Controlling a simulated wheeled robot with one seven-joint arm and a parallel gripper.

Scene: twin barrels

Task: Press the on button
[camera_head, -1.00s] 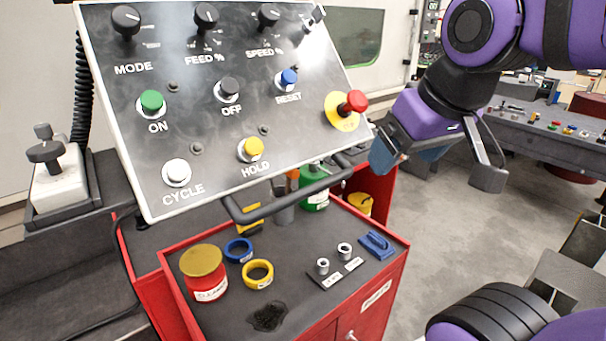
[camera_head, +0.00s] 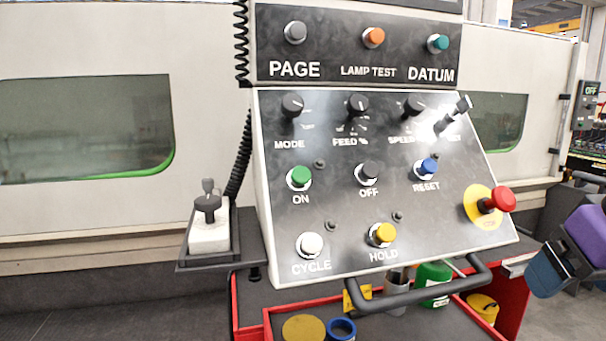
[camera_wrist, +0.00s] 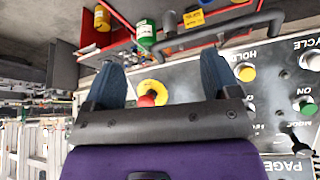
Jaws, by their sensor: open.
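The green ON button (camera_head: 299,177) sits at the left of the tilted black control panel (camera_head: 340,215), above its white ON label. It also shows in the wrist view at the right edge (camera_wrist: 306,106), upside down. My gripper is at the right edge of the head view (camera_head: 556,268), partly cut off, to the right of the panel and apart from it. In the wrist view its two blue fingers (camera_wrist: 160,82) are spread and empty, with the red emergency button (camera_wrist: 147,100) seen between them.
Close to the ON button are the black OFF button (camera_head: 367,173), white CYCLE button (camera_head: 310,244) and black MODE knob (camera_head: 292,105). A dark handle bar (camera_head: 420,294) juts out below the panel. A red cart (camera_head: 250,312) with containers stands underneath.

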